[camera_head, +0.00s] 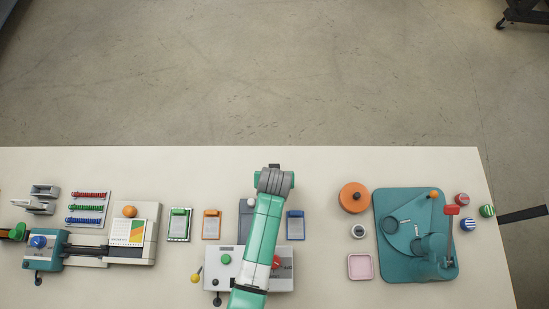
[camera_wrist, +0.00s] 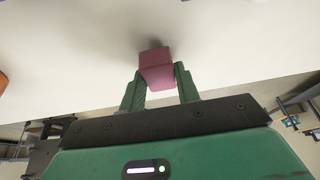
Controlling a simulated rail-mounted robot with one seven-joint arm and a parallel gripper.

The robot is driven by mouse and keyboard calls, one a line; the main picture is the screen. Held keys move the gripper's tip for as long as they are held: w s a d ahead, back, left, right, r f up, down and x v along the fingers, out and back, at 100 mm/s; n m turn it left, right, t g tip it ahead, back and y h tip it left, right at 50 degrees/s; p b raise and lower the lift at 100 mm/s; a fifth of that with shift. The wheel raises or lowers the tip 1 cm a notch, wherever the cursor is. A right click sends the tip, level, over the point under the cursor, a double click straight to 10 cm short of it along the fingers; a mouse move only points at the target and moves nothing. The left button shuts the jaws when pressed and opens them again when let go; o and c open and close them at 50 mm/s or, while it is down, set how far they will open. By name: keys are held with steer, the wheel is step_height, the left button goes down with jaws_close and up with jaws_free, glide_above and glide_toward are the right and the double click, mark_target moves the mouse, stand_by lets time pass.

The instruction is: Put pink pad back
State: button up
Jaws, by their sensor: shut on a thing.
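The pink pad (camera_wrist: 156,68) is a small dark-pink block in the wrist view. My gripper (camera_wrist: 160,82) is shut on it, with a green finger on each side. The pad appears close to the pale table surface, with a shadow beside it; I cannot tell whether it touches. In the head view my arm's end is over the middle of the table, and the fingers and pad are hidden beneath it. A shallow, pale pink square tray (camera_head: 360,267) lies to the right of my arm and looks empty.
Orange (camera_head: 212,224) and blue (camera_head: 295,225) clipboards flank my arm. A grey machine (camera_head: 228,283) lies under it. The table's far strip is clear.

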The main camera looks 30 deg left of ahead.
steer(key=shift+f, duration=0.35)
steer(key=shift+f, duration=0.1)
steer(key=shift+f, duration=0.15)
steer(key=o, duration=0.9)
steer(key=shift+o, duration=0.2)
steer(key=p+v, duration=0.2)
steer(key=v, duration=1)
steer(key=shift+r, duration=0.25)
steer(key=shift+w, duration=0.1)
